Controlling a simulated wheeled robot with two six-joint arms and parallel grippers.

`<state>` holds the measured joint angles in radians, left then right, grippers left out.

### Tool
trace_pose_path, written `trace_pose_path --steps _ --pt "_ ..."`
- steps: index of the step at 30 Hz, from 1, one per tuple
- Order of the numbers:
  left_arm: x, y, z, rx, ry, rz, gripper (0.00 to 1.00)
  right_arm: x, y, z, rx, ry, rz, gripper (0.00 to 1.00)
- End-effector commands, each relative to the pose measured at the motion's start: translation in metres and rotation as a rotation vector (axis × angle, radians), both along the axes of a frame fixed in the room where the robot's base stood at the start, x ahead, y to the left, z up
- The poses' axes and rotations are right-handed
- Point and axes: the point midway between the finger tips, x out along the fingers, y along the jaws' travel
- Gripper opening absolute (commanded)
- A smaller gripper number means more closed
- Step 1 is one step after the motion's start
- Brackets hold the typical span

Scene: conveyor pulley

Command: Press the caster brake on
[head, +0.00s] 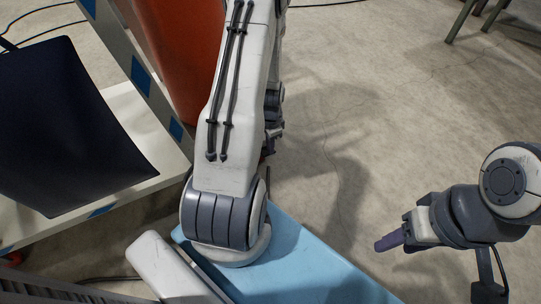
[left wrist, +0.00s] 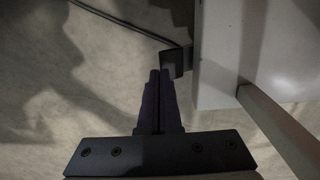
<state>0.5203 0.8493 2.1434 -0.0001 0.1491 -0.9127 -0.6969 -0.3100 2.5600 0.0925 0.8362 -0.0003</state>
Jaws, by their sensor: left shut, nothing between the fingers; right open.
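My left gripper (left wrist: 160,73) is shut and empty in the left wrist view, its two dark fingers pressed together. Its tips are close to a small dark block (left wrist: 175,63) beside a pale panel (left wrist: 222,60). I cannot tell whether they touch, or whether this block is the caster brake. No caster wheel can be made out clearly. In the head view my left arm reaches away over the floor and hides its own gripper. My right gripper (head: 390,241) is open and empty at the right, above bare floor, with purple fingers seen side-on.
A dark belt (head: 65,130) on a white frame with blue squares (head: 139,74) stands at the left. An orange-red container (head: 185,50) is behind it. Thin cables lie on the floor, one (left wrist: 120,21) near the dark block. The concrete floor (head: 370,110) at centre right is clear.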

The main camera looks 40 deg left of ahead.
Motion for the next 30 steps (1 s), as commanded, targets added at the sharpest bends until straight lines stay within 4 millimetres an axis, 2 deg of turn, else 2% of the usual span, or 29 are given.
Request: trace_pose_path --steps 30 --pt "0.0 0.0 -0.022 0.0 0.0 0.0 0.0 0.0 0.0 -0.013 0.0 0.0 0.0 0.5"
